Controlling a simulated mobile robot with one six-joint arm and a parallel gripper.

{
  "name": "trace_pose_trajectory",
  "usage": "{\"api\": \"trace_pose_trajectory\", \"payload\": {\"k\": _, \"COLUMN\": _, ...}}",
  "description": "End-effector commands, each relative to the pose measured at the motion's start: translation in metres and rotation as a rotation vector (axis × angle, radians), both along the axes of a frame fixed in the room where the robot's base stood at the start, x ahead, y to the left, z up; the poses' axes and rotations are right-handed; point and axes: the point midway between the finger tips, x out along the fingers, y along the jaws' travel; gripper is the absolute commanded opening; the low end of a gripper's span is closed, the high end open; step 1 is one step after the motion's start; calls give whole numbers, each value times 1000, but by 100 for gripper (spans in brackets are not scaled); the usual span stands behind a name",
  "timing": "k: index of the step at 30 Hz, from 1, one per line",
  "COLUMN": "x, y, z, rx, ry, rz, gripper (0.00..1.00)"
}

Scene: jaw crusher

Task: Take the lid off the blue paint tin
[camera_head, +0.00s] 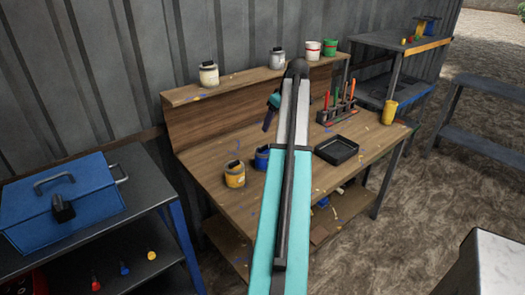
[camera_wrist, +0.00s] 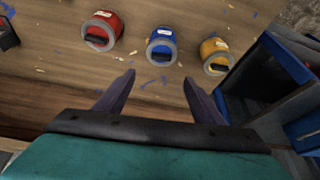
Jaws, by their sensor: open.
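The blue paint tin (camera_head: 262,160) stands on the wooden workbench, partly hidden by my arm in the head view. In the wrist view, the blue tin (camera_wrist: 161,42) is in the middle, beyond my fingertips. Its lid has a grey rim and a dark bar-shaped handle (camera_wrist: 159,55), and the lid is on. My gripper (camera_wrist: 158,77) is open and empty, its two dark fingers apart and pointing towards the blue tin without touching it.
A red tin (camera_wrist: 103,28) and a yellow tin (camera_wrist: 215,55) flank the blue one. A black tray (camera_head: 337,150) and a tool rack (camera_head: 338,114) stand to the right on the bench (camera_head: 207,163). A raised shelf (camera_head: 238,83) behind holds several pots. A blue toolbox (camera_head: 60,195) is at left.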

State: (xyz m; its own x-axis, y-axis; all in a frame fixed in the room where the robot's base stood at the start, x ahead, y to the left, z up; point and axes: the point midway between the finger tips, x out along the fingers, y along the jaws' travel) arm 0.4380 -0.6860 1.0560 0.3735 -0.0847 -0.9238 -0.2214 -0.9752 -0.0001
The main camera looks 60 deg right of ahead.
Motion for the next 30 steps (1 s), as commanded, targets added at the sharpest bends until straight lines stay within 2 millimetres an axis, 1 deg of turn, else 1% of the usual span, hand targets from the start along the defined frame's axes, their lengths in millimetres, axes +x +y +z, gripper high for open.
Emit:
{"api": "trace_pose_trajectory", "payload": {"k": 5, "x": 6, "y": 0, "z": -13, "rx": 2, "ry": 1, "rz": 2, "gripper": 62}}
{"api": "trace_pose_trajectory", "payload": {"k": 15, "x": 22, "y": -3, "z": -51, "rx": 1, "ry": 1, "rz": 3, "gripper": 62}}
{"api": "trace_pose_trajectory", "payload": {"k": 21, "x": 31, "y": -5, "z": -71, "rx": 1, "ry": 1, "rz": 4, "gripper": 62}}
{"api": "trace_pose_trajectory", "payload": {"k": 25, "x": 33, "y": -5, "z": -77, "rx": 0, "ry": 0, "rz": 3, "gripper": 62}}
{"api": "trace_pose_trajectory", "payload": {"k": 30, "x": 34, "y": -5, "z": -78, "rx": 0, "ry": 0, "rz": 3, "gripper": 62}}
